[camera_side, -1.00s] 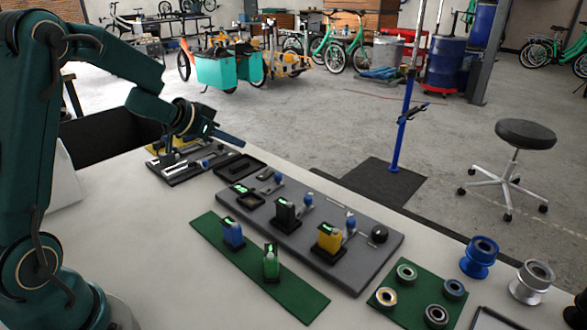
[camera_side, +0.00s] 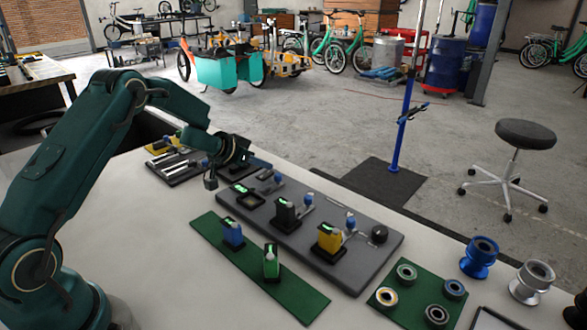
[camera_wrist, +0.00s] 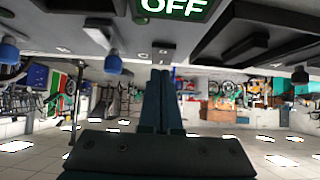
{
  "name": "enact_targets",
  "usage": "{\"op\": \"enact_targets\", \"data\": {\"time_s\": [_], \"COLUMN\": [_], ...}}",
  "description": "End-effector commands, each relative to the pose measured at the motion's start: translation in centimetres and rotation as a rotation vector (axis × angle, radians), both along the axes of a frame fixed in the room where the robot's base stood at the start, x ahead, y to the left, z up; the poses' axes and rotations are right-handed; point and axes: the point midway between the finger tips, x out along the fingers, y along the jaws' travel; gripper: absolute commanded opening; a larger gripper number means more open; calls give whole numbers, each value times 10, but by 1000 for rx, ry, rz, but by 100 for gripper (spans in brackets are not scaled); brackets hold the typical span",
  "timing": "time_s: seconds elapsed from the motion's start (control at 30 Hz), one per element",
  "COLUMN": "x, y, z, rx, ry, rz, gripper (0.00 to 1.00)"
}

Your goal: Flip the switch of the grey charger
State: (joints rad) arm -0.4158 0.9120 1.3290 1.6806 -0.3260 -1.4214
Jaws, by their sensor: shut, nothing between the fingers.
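The grey charging board (camera_side: 362,268) lies on the bench in the side view. It bears an empty dock (camera_side: 246,199) with a green display, a dock with a dark battery (camera_side: 287,213) and a dock with a yellow battery (camera_side: 328,238). Blue-tipped switch levers (camera_side: 308,199) stand beside the docks. I cannot tell which unit is the grey charger. My gripper (camera_wrist: 160,72) is shut and empty, beyond the board's left end. The inverted wrist view shows a display reading OFF (camera_wrist: 172,7) and a blue lever tip (camera_wrist: 113,63) left of my fingers, apart from them.
A green mat (camera_side: 299,293) with a blue battery (camera_side: 232,233) and a green battery (camera_side: 271,262) lies in front of the board. A green mat with several rings (camera_side: 406,274) lies to the right.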

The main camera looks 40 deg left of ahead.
Motion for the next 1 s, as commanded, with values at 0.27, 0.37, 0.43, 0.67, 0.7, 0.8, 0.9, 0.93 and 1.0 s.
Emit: {"op": "enact_targets", "data": {"time_s": [0.27,0.37,0.43,0.67,0.7,0.8,0.9,0.93,1.0], "x": [1,1,1,4,4,4,6,8,11], "y": [0,0,0,0,0,0,-1,-1,-1], "z": [-4,-4,-4,-10,-10,-10,-10,-10,-9], "rx": [1,1,1,1,1,1,0,1,1], "ry": [-1,-1,-1,-1,-1,0,-1,0,0], "rz": [0,-1,-1,-1,-1,-1,-3,-4,-4], "gripper": [0,0,0,0,0,0,0,0,0]}}
